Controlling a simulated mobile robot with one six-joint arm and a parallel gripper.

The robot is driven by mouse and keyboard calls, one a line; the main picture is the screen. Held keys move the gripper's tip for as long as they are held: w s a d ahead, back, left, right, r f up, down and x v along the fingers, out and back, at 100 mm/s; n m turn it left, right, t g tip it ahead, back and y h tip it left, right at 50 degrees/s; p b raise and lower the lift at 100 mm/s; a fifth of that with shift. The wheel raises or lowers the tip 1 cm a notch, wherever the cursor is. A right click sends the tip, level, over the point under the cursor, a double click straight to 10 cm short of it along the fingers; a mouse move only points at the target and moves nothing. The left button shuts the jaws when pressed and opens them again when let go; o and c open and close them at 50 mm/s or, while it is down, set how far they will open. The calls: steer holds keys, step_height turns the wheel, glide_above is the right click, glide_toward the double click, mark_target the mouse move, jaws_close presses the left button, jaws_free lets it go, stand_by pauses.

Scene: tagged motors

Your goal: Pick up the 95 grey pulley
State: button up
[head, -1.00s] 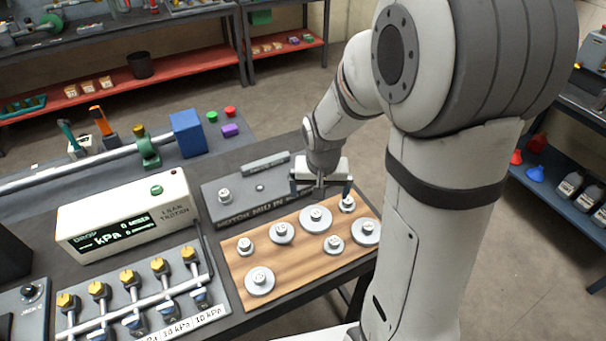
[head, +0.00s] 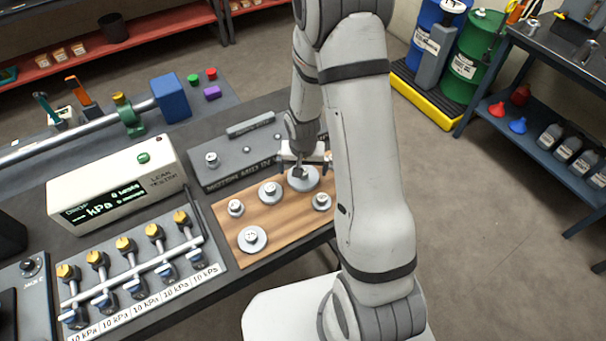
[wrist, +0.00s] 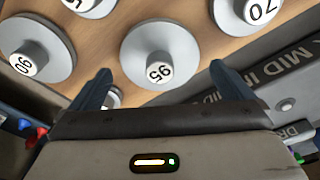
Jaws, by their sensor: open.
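The 95 grey pulley (wrist: 158,60), a stepped disc with a raised, numbered hub, lies on the wooden board. In the wrist view it sits at the centre, just beyond and between my fingertips. In the head view the large pulley (head: 304,181) under my gripper appears to be the same one, partly hidden by the gripper. My gripper (head: 304,163) is open and empty above it; its two fingers (wrist: 160,70) stand wide apart in the wrist view. I cannot tell the exact height gap.
The 70 pulley (wrist: 250,14) lies to the right and the 90 pulley (wrist: 36,50) to the left. Other pulleys (head: 253,239) share the wooden board (head: 290,234). The grey motor plate (head: 228,165) borders the board's back. My arm hides the board's right end.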

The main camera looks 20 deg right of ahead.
steer(key=shift+w+f, duration=0.15)
steer(key=shift+f, duration=0.95)
steer(key=shift+c, duration=0.2)
steer(key=c, duration=0.9)
steer(key=shift+c, duration=0.3)
steer(key=shift+r, duration=0.15)
